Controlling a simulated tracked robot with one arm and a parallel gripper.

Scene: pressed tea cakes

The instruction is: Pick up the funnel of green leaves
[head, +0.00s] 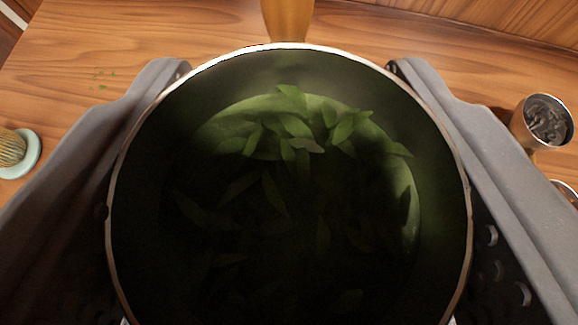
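The funnel (440,180) is a round, deep, dark vessel with a thin pale metal rim, filling the middle of the view. Green leaves (295,130) lie inside it, lit at the far side and in deep shadow nearer me. My gripper (288,75) has its two grey fingers on either side of the funnel, one left and one right. The rim overlaps the inner edges of both fingers. The funnel hides the space between them, so I cannot tell whether they press on its wall or stand apart from it.
The wooden table (60,70) spreads behind. An orange-brown wooden piece (288,18) shows beyond the far rim. A bamboo whisk (10,148) is on a pale green stand (32,155) at left. A metal cup (528,122) with dark contents stands at right.

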